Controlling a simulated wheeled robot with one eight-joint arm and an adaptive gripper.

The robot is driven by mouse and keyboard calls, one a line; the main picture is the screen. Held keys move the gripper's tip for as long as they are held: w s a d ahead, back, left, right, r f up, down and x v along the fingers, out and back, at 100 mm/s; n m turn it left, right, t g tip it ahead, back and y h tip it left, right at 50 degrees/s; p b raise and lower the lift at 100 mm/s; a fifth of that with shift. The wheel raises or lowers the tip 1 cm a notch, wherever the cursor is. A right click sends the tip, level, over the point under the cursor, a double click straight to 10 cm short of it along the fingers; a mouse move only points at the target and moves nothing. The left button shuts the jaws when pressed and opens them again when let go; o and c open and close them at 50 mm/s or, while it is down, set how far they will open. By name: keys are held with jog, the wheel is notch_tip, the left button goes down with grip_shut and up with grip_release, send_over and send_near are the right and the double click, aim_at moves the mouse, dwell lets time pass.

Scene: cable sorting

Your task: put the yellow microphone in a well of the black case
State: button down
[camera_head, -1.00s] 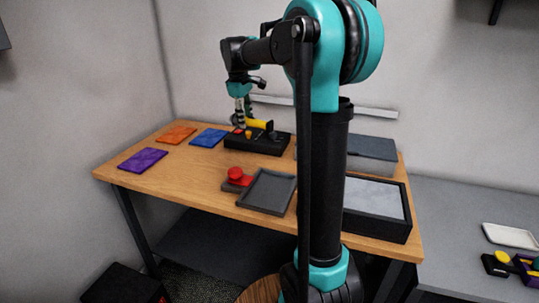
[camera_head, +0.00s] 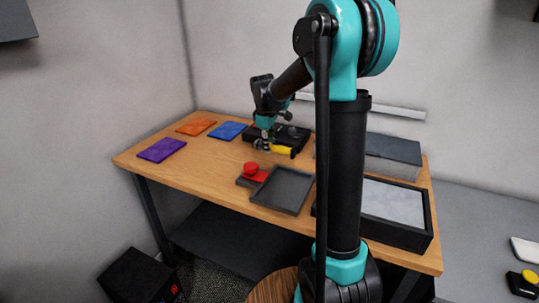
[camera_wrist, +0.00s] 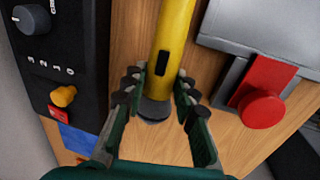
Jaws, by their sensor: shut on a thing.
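The yellow microphone (camera_wrist: 174,40) is between the fingers of my gripper (camera_wrist: 162,80) in the wrist view. It has a black switch and a dark rounded end. My gripper is shut on it, with the wooden table below. In the head view the microphone (camera_head: 282,149) shows beside my gripper (camera_head: 265,146), at the front edge of the black control box. A black case (camera_head: 399,235) with a pale grey inside stands at the right of the table, partly hidden by my arm. I cannot make out its wells.
The black control box (camera_wrist: 55,55) has a dial and a yellow knob. A red button (camera_head: 251,168) and a dark grey tray (camera_head: 284,190) lie in front. A grey box (camera_head: 393,150) stands behind the case. Purple (camera_head: 162,150), orange (camera_head: 196,127) and blue (camera_head: 228,131) mats lie left.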

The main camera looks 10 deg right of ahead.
aim_at(269, 162)
jog(key=shift+f, duration=2.25)
jog(key=c, duration=1.2)
grip_release()
jog(key=shift+f, duration=0.1)
